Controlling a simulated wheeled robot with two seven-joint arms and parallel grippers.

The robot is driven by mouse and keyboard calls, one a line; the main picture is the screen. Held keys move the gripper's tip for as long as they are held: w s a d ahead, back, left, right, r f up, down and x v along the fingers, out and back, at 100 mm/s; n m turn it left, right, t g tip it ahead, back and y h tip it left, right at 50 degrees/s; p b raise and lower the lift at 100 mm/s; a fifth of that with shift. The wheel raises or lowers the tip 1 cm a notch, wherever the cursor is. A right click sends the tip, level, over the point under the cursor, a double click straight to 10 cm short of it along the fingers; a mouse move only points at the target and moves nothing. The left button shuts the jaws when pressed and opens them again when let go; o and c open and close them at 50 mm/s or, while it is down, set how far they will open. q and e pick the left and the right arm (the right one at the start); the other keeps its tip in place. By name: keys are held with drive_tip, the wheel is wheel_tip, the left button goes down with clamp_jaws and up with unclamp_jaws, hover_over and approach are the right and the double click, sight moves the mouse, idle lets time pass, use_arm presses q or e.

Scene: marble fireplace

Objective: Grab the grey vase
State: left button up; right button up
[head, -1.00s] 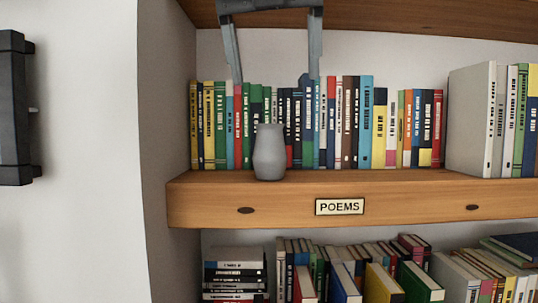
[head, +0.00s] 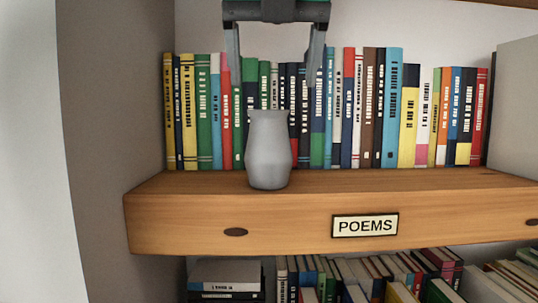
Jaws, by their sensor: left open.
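The grey vase (head: 269,152) stands upright at the front of the wooden shelf (head: 290,210), left of the POEMS label, in the head view. My left gripper (head: 273,101) comes down from the top of the view, open, its two fingers spread above and to either side of the vase's upper part. The left finger ends near the vase's rim on the left, the right finger near it on the right. I cannot tell whether either finger touches the vase. My right gripper is not in view.
A row of books (head: 365,110) stands upright close behind the vase. The POEMS label (head: 365,225) is on the shelf's front edge. A large pale book (head: 514,105) stands at the right. A lower shelf holds more books (head: 225,275). A grey side wall (head: 120,110) stands left.

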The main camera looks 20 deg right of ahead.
sight(268, 119)
use_arm(q)
drive_tip(key=x, duration=0.2)
drive_tip(key=shift+w+f, duration=0.25)
drive_tip(key=shift+w+f+p, duration=0.25)
drive_tip(key=shift+f+p, duration=0.15)
drive_tip(key=shift+w+d+f+p, duration=0.1)
drive_tip(key=shift+w+f+p, duration=0.1)
drive_tip(key=shift+p, duration=0.15)
drive_tip(key=p+x, duration=0.1)
drive_tip(key=x, duration=0.1)
drive_tip(key=p+x, duration=0.1)
drive_tip(key=x, duration=0.1)
drive_tip(key=shift+w+f, duration=0.2)
drive_tip(key=shift+w, duration=0.05)
drive_tip(key=shift+s, duration=0.1)
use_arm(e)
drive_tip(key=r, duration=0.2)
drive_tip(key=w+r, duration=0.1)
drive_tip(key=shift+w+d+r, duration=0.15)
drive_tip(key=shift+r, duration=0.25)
use_arm(q)
drive_tip(key=shift+c, duration=1.4)
drive_tip(key=c, duration=1.3)
